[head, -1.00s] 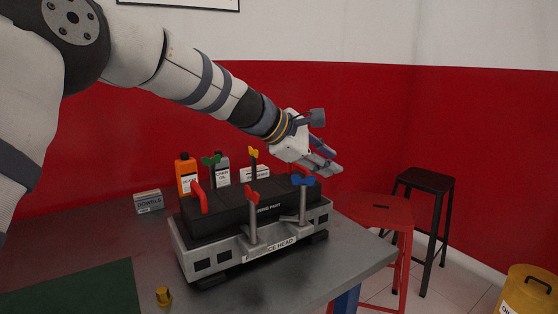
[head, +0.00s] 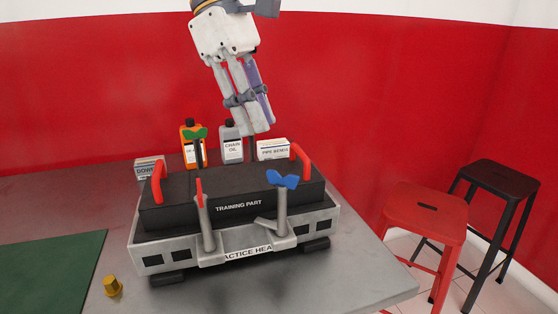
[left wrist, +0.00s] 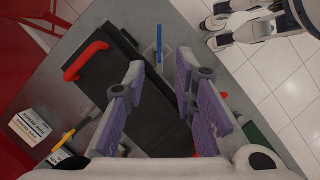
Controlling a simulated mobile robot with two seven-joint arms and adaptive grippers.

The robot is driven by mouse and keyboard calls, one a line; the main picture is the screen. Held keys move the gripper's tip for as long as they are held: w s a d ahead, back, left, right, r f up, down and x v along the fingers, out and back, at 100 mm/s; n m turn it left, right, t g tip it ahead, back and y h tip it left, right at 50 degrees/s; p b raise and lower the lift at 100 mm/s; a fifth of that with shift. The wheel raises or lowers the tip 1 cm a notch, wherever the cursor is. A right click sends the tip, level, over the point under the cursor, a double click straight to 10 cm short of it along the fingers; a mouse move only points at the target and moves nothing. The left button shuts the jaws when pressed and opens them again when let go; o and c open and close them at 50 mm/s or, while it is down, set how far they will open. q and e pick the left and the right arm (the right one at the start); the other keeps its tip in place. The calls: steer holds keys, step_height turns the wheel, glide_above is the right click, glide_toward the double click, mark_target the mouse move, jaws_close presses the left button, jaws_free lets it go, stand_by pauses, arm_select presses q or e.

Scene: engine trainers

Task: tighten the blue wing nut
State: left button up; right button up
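The blue wing nut (head: 282,179) sits on the front right post of the practice head (head: 318,228); its wings spread left and right. In the left wrist view it shows edge-on as a blue bar (left wrist: 159,45), beyond the fingertips and between their lines. My left gripper (head: 256,130) points down above the back of the black training part (head: 240,190), behind the blue wing nut and apart from it. Its purple-padded fingers (left wrist: 160,68) are open, with nothing between them. White and grey parts of mine show at the top right of the wrist view; my right gripper cannot be made out.
A red wing nut (head: 199,188) stands front left, a green one (head: 195,133) back left. Red handles (head: 158,182) rise at both ends. A yellow wing nut (left wrist: 62,140) shows in the wrist view. Bottles and boxes stand behind. Stools (head: 428,210) are at right.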

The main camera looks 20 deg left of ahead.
mark_target(282, 173)
arm_select(q)
steer(key=x, duration=0.9)
steer(key=shift+d+p, duration=0.1)
steer(key=shift+p, duration=0.3)
jaws_close()
